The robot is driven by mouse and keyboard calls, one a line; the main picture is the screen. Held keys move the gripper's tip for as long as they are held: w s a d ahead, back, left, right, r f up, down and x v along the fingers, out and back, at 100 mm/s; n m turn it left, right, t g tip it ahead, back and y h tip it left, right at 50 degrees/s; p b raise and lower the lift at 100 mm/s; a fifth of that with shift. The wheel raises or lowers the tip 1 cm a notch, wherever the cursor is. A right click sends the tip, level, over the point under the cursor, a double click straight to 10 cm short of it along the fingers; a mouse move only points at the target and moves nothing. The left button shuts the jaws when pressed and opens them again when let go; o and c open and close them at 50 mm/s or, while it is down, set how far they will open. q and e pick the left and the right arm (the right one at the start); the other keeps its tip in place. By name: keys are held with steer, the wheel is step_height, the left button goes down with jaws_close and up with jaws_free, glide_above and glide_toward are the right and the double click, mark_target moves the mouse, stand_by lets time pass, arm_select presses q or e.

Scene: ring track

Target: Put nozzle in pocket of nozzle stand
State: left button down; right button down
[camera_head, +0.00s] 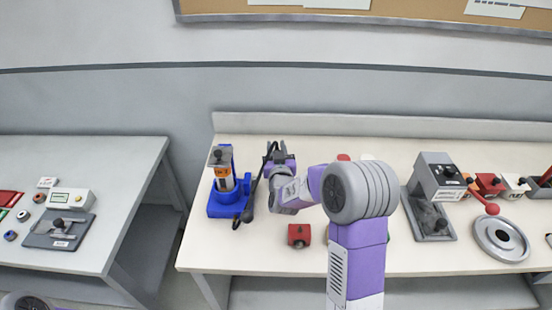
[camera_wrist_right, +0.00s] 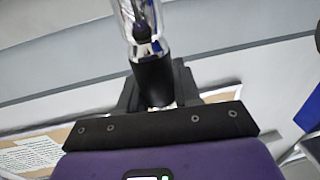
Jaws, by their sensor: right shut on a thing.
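My right gripper (camera_head: 275,153) is at the back left of the near table, just right of a blue stand (camera_head: 228,207). In the right wrist view the right gripper (camera_wrist_right: 158,92) is shut on a black-gripped piece with a shiny metal tube, which looks like the nozzle (camera_wrist_right: 153,72). The nozzle's far end runs out of the top of that view. The blue stand holds an upright unit with an orange label (camera_head: 224,173); I cannot make out its pocket. A black hose (camera_head: 251,200) hangs between the gripper and the stand. My left gripper is out of view.
A small red block (camera_head: 299,235) lies on the table in front of my right arm. A grey press-like device (camera_head: 436,180) and a round grey ring (camera_head: 501,238) stand to the right. A separate table (camera_head: 85,160) with small parts is at left, across a gap.

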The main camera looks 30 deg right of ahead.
step_height(320, 180, down, 3)
steer(key=shift+w+f+b, duration=0.1)
steer(key=shift+b, duration=0.3)
steer(key=shift+r, duration=0.2)
steer(key=shift+f+b, duration=0.6)
steer(key=shift+b, duration=0.1)
steer(key=c, duration=0.8)
jaws_free()
